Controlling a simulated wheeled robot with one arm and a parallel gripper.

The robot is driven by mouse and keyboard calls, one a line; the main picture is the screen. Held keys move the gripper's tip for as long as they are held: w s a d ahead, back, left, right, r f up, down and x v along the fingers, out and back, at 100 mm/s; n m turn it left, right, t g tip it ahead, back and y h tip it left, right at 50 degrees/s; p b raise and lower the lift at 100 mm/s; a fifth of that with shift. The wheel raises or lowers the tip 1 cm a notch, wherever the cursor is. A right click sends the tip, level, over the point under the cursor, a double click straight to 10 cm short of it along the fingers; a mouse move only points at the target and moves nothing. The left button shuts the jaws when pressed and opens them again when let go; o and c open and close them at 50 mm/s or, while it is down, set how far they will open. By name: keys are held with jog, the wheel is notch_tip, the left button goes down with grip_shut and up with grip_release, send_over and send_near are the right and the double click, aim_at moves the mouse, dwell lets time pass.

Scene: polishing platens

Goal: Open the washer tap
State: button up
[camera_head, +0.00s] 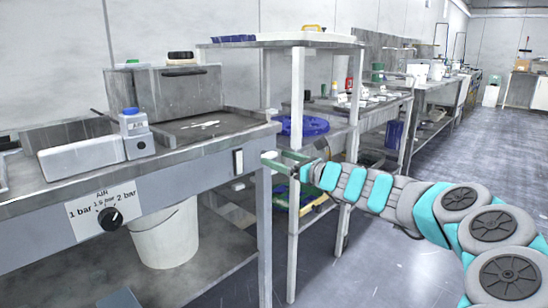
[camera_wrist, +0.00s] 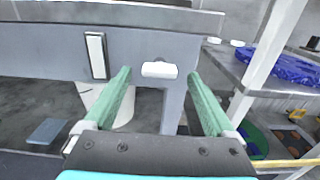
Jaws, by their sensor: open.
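A small white horizontal handle (camera_wrist: 160,69), which looks like the washer tap, sits on the front edge of the grey bench, near its right corner. My gripper (camera_wrist: 159,76) is open, with one green finger to the left and one to the right of the handle. The handle lies between the fingertips in the picture, and a gap shows on each side. I cannot tell how far ahead of the fingertips it is. In the head view my gripper (camera_head: 274,160) is at the bench's right corner, and the handle is hard to make out there.
A white rectangular switch (camera_wrist: 96,55) is on the bench front, left of the handle; it also shows in the head view (camera_head: 238,161). A black air dial (camera_head: 110,217) is further left. A white bucket (camera_head: 166,238) stands below. A shelf with a blue basin (camera_head: 303,126) is close right.

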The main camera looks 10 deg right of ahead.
jog(key=shift+x, duration=1.3)
jog(key=c, duration=1.4)
